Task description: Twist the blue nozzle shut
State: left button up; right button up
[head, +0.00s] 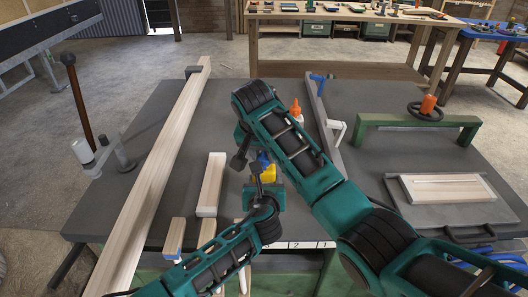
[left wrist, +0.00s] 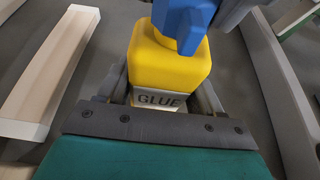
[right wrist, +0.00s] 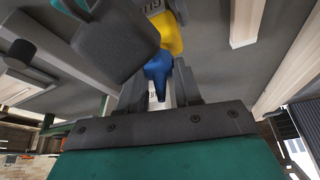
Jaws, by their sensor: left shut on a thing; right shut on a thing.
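A yellow glue bottle (left wrist: 170,70) with a white "GLUE" label stands at the middle of the grey table. It also shows in the head view (head: 266,174), partly hidden by my grippers. My left gripper (left wrist: 160,95) is shut on the bottle's body, its fingers on both sides of the label. The blue nozzle (left wrist: 186,22) is on top of the bottle; in the right wrist view the nozzle (right wrist: 158,70) lies between the fingers of my right gripper (right wrist: 160,88). My right gripper is shut on the nozzle. Its tip points toward the right wrist camera.
A long wooden beam (head: 157,170) runs along the table's left side, with a short wooden block (head: 211,185) nearer the bottle. An orange-capped bottle (head: 295,112) stands behind my right arm. A green clamp frame (head: 418,121) and wooden panel (head: 446,188) are at the right.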

jog(key=shift+m, duration=0.5)
pick_arm(q)
jog(key=shift+r, duration=0.1)
pick_arm(e)
jog(key=o, duration=1.1)
jog(key=shift+c, duration=0.2)
jog(key=v, duration=1.2)
jog(key=shift+w+a, duration=0.1)
jog(key=shift+a, duration=0.05)
pick_arm(q)
jog(key=o, duration=1.5)
jog(key=shift+s, duration=0.1)
